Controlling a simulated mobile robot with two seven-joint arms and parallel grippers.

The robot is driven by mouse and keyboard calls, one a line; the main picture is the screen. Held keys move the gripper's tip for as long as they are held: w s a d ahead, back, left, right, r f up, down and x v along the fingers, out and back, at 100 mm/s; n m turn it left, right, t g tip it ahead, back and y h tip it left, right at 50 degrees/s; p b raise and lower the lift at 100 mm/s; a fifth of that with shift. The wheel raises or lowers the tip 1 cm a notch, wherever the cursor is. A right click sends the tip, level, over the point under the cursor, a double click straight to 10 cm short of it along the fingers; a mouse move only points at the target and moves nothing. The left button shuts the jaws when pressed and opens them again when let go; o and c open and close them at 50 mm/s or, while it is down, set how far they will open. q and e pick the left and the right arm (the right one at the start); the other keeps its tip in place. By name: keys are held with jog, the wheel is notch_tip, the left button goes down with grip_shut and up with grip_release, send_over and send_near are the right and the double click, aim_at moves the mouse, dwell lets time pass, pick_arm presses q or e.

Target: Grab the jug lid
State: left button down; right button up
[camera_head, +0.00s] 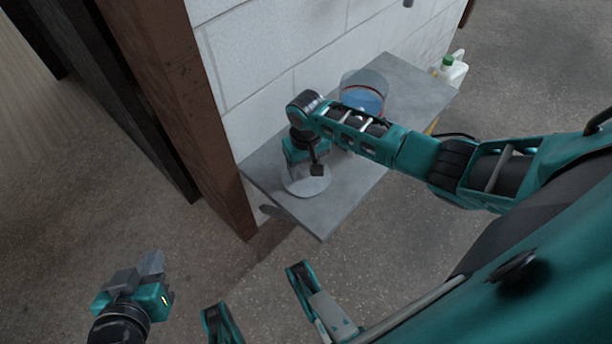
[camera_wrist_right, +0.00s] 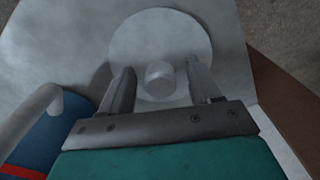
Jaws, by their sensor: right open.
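The jug lid (camera_head: 293,188) is a pale round disc lying flat on the grey shelf. In the right wrist view the lid (camera_wrist_right: 160,35) shows a short round knob (camera_wrist_right: 160,78) at its middle. My right gripper (camera_head: 307,174) is over the lid, pointing down. In the right wrist view its two fingers (camera_wrist_right: 158,75) are open, one on each side of the knob, with a gap on both sides. The jug (camera_head: 364,92), clear with blue inside, stands behind my right forearm, partly hidden. My left gripper (camera_head: 139,272) is far from the lid, over the floor; its jaw opening is unclear.
The grey shelf (camera_head: 405,80) runs along a white block wall (camera_head: 270,55). A brown post (camera_head: 160,90) stands close to the shelf's left end. The jug's handle (camera_wrist_right: 35,112) is near my right gripper. A white bottle with a green cap (camera_head: 452,69) is beyond the shelf's far end.

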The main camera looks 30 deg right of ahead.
jog(key=shift+r, duration=0.1)
grip_shut()
dwell(0.4)
jog(key=shift+r, duration=0.1)
